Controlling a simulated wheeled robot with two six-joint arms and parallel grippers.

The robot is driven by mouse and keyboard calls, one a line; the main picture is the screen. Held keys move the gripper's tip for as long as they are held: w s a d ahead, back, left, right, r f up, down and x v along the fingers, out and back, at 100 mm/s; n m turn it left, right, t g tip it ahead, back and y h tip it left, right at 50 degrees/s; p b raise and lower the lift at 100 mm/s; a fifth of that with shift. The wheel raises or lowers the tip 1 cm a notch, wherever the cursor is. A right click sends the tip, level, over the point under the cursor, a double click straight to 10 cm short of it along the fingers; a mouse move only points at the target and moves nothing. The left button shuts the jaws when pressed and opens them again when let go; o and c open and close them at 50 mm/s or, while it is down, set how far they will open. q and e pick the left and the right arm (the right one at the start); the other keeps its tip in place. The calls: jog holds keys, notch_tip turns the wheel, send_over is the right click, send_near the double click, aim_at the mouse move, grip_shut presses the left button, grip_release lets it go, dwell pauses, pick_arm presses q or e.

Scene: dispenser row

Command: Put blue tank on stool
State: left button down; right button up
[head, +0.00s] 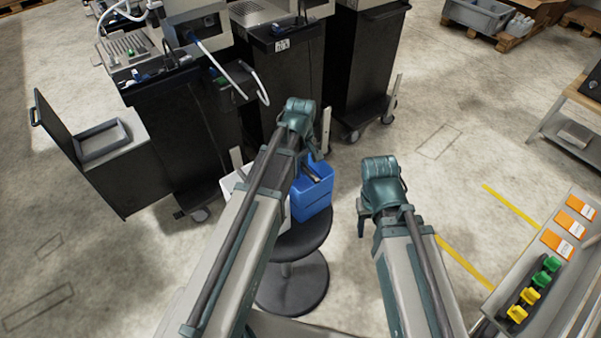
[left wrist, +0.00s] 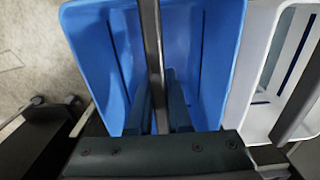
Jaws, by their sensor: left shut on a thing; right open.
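The blue tank (head: 312,198) is upright over the back of the round dark stool (head: 305,238). I cannot tell whether it rests on the seat or hangs just above it. My left gripper (head: 316,172) is shut at the top of the tank, and my arm hides part of it. In the left wrist view the open-topped blue tank (left wrist: 215,55) fills the middle, with my left gripper (left wrist: 160,118) on the dark bar across it. My right gripper (head: 361,218) is open and empty, to the right of the stool.
A white tank (head: 228,184) is beside the blue one, partly behind my left arm; it also shows in the left wrist view (left wrist: 262,90). A tray with colored clips (head: 530,290) is at right. Floor between is clear.

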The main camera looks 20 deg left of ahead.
pick_arm(q)
jog(key=shift+f, duration=0.1)
jog(key=c, duration=0.8)
grip_release()
jog(key=shift+c, duration=0.2)
notch_tip(320, 180, up, 12)
jog(key=p, duration=1.2)
jog(key=shift+r, duration=0.2)
jog(key=s+d+m+y, duration=0.1)
jog(key=s+d+m, duration=0.9)
jog(key=s+m, duration=0.4)
jog(key=shift+s+d, duration=0.15)
jog(key=shift+d, duration=0.1)
